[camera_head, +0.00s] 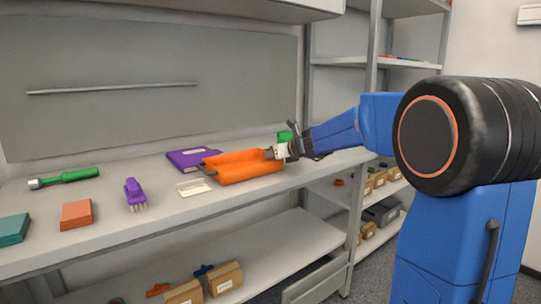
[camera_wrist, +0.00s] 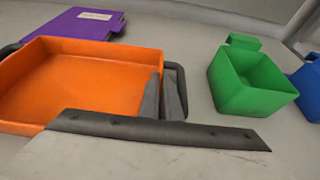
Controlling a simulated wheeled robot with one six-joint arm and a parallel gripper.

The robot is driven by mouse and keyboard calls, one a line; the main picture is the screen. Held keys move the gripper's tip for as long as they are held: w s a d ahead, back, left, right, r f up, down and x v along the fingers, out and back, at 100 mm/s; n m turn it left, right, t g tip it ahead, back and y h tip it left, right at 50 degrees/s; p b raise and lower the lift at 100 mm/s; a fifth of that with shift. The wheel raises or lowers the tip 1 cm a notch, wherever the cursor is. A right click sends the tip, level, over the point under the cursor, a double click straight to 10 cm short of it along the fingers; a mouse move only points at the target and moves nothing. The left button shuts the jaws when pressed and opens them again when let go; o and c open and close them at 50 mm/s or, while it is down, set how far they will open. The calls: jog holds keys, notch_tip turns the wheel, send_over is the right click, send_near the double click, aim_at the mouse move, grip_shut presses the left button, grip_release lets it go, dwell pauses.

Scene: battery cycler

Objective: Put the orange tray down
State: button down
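The orange tray (camera_head: 245,175) is at the right part of the bench, close to its front edge. It also fills the left of the wrist view (camera_wrist: 70,85), open side up, empty inside, with a dark handle at each end. My gripper (camera_head: 272,153) reaches in from the right to the tray's right end. In the wrist view its two dark fingers (camera_wrist: 163,97) are close together at the right wall, one inside the tray and one between wall and handle. They look shut on that wall. Whether the tray's underside touches the bench cannot be told.
A purple folder-like item (camera_head: 187,158) lies behind the tray. A green bin (camera_wrist: 252,80) and a blue bin (camera_wrist: 311,78) stand to its right.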

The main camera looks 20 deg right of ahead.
jog(key=c, duration=2)
grip_release()
jog(key=shift+s+r, duration=0.1)
jog(key=shift+r, duration=0.05)
jog(key=v, duration=1.1)
jog(key=shift+s+d+r, duration=0.15)
jog(key=shift+s+r, duration=0.05)
jog(key=shift+s, duration=0.15)
